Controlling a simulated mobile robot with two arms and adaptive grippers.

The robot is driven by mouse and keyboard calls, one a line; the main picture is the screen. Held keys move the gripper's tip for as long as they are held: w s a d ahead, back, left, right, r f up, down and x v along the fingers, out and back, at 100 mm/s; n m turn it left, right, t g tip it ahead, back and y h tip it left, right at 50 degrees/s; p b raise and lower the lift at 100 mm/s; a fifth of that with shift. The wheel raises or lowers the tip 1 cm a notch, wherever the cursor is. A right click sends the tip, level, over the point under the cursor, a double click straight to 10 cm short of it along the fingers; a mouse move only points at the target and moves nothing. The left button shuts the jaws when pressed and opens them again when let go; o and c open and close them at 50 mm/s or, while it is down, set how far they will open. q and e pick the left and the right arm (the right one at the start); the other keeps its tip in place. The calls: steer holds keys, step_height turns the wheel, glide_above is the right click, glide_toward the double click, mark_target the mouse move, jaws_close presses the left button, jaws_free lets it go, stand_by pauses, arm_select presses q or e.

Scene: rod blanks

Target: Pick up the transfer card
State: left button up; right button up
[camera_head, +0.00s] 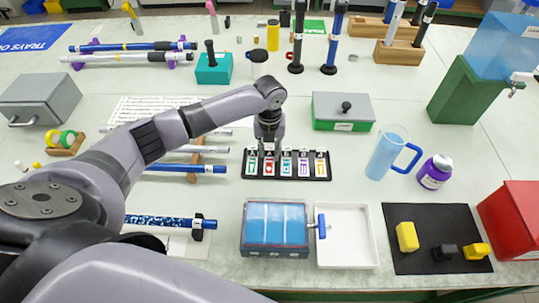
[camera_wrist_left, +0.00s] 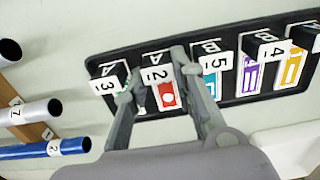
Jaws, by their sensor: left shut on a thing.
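A black card rack (camera_head: 287,179) lies at the middle of the table and holds several cards with coloured patterns in a row. The red card (camera_wrist_left: 167,96), second from the left, has a white tab marked A and 2. My left gripper (camera_head: 266,150) reaches down over the rack from above. In the left wrist view my left gripper (camera_wrist_left: 155,80) has one finger on each side of the red card's tab and is shut on it. The card still stands in its place in the row. I cannot tell which card is the transfer card. My right gripper is not in view.
A blue-lidded box (camera_head: 275,252) and a white tray (camera_head: 346,262) lie in front. Rods on a wooden rest (camera_head: 196,158) lie to the left. A grey box (camera_head: 343,110) is behind.

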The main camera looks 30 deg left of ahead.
mark_target(270, 150)
arm_select(q)
steer(key=shift+r, duration=0.1)
steer(key=shift+c, duration=0.2)
steer(key=shift+r, duration=0.2)
step_height(270, 150, up, 20)
steer(key=b, duration=0.2)
steer(key=shift+f, duration=0.25)
steer(key=o, duration=0.4)
steer(key=c, duration=0.4)
